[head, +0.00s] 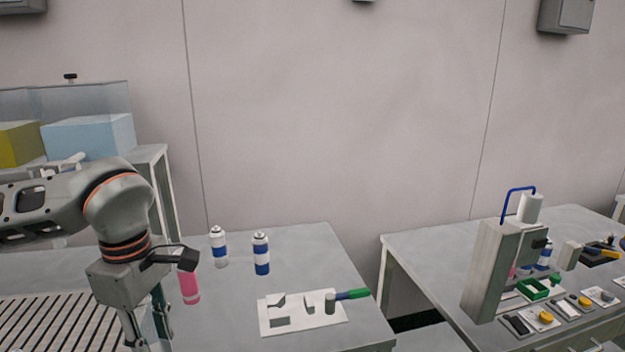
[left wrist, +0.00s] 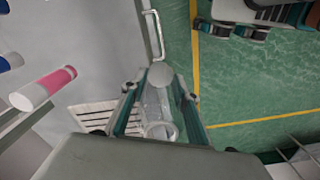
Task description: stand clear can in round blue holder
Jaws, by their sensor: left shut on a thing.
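My left gripper (head: 148,325) is low at the left in the head view, by the slatted surface. In the left wrist view, its two fingers (left wrist: 158,112) are shut on a clear can (left wrist: 158,104), see-through with a pale round end. The can is held off any surface as far as I can tell, and its lower part is hard to make out in the head view. I cannot make out a round blue holder in either view. My right gripper is not in view.
A crimping machine (head: 490,270) stands on the right table, beyond a gap.

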